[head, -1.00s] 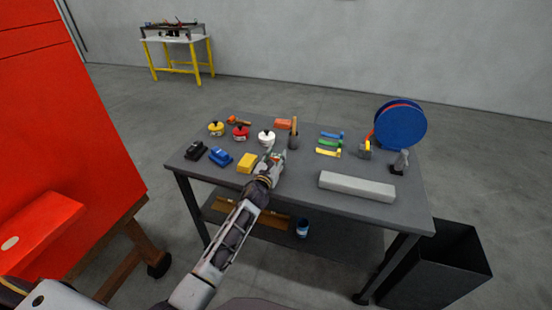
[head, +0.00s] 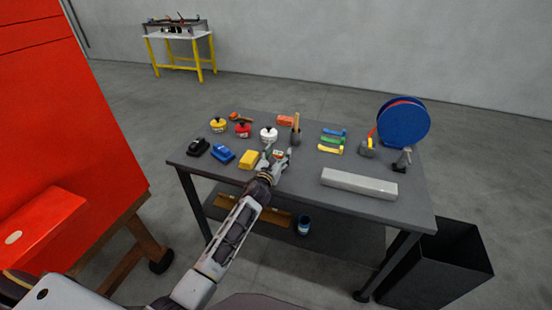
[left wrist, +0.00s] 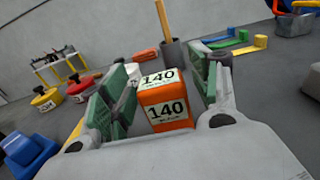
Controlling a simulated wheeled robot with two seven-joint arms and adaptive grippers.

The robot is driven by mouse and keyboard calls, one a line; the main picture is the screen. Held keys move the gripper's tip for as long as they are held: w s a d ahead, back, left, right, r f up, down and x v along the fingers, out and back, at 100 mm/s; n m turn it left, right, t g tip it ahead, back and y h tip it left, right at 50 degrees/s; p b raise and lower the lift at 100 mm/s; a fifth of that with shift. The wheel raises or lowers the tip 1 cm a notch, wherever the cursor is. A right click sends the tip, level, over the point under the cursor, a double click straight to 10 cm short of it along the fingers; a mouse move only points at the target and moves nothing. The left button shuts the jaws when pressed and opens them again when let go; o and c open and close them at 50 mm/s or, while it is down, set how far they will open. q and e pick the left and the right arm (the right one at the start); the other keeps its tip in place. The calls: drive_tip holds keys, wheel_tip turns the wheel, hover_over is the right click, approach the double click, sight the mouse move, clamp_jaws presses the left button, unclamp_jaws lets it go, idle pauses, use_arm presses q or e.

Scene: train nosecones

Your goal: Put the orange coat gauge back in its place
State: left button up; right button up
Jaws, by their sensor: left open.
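The orange coat gauge (left wrist: 166,110) is a small orange block with white labels reading 140. In the left wrist view it stands upright on the grey table between the green pads of my left gripper (left wrist: 165,80). The gripper is open, with a finger on each side of the gauge and a visible gap at the right finger. In the head view the gauge shows small between the fingertips of my left gripper (head: 278,151), at the middle of the table. My right gripper is not in view.
The grey table (head: 310,180) also holds a white-lidded pot (head: 268,134), a yellow block (head: 250,158), a cup with a wooden handle (head: 296,137), an orange-red block (head: 285,120), coloured strips (head: 331,141), a long grey bar (head: 359,184) and a blue reel (head: 404,123).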

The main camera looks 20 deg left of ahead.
use_arm(q)
drive_tip(key=shift+r, duration=0.15)
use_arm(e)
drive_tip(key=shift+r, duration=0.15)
use_arm(q)
drive_tip(key=shift+s+a, duration=0.15)
drive_tip(key=shift+s, duration=4.85)
drive_tip(key=shift+s+b, duration=0.3)
drive_tip(key=shift+s, duration=0.7)
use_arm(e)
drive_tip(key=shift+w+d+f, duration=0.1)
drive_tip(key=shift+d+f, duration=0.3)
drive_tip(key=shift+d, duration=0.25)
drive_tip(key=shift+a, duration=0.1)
